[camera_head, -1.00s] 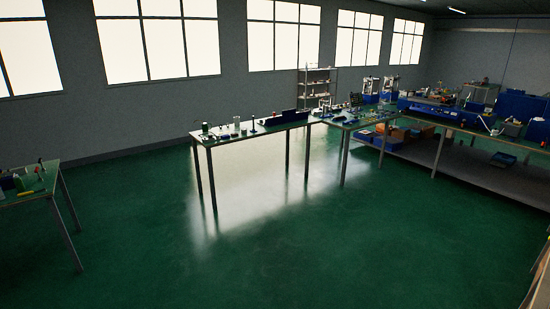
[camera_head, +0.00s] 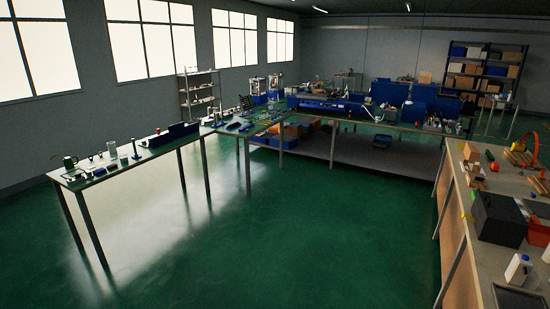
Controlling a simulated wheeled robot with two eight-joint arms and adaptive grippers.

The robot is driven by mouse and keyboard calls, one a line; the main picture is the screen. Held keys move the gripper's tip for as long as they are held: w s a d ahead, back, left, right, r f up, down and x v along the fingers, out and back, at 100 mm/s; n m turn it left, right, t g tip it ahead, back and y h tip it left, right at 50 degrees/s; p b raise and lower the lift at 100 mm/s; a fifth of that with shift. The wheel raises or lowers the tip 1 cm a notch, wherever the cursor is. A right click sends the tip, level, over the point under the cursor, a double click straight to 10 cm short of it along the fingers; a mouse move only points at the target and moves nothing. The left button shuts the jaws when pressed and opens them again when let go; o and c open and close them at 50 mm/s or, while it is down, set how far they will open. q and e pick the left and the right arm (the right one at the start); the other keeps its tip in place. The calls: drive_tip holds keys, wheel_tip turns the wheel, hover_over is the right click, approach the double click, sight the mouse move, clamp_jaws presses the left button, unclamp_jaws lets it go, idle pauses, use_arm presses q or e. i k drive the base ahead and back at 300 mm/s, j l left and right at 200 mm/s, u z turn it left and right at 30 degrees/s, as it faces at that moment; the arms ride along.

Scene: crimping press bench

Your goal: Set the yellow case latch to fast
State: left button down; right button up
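A dark grey box-like case (camera_head: 498,221) stands on the wooden-topped bench at the right. Small yellow spots (camera_head: 468,217) show at the bench edge just left of it. They are too small to tell whether one is the yellow case latch, and no latch setting can be read. Neither of my grippers is in view.
The right bench (camera_head: 465,237) also holds a white bottle (camera_head: 518,269), an orange-red item (camera_head: 539,232) and cardboard boxes (camera_head: 472,152). A long green-topped table (camera_head: 113,168) with small tools runs along the left. Loaded blue benches stand behind. The green floor (camera_head: 300,235) between is clear.

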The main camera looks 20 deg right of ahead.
sight(464, 215)
drive_tip(key=i+l+z, duration=0.2)
drive_tip(key=i+z, duration=0.55)
drive_tip(key=z, duration=0.15)
drive_tip(key=i+z, duration=0.65)
drive_tip(key=i, duration=0.5)
drive_tip(key=i+z, duration=0.25)
drive_tip(key=i, duration=0.45)
drive_tip(key=i+j+z, duration=0.2)
drive_tip(key=i, duration=0.45)
drive_tip(key=i+l, duration=0.1)
drive_tip(key=i, duration=0.25)
drive_tip(key=i+l+z, duration=0.15)
drive_tip(key=i, duration=0.2)
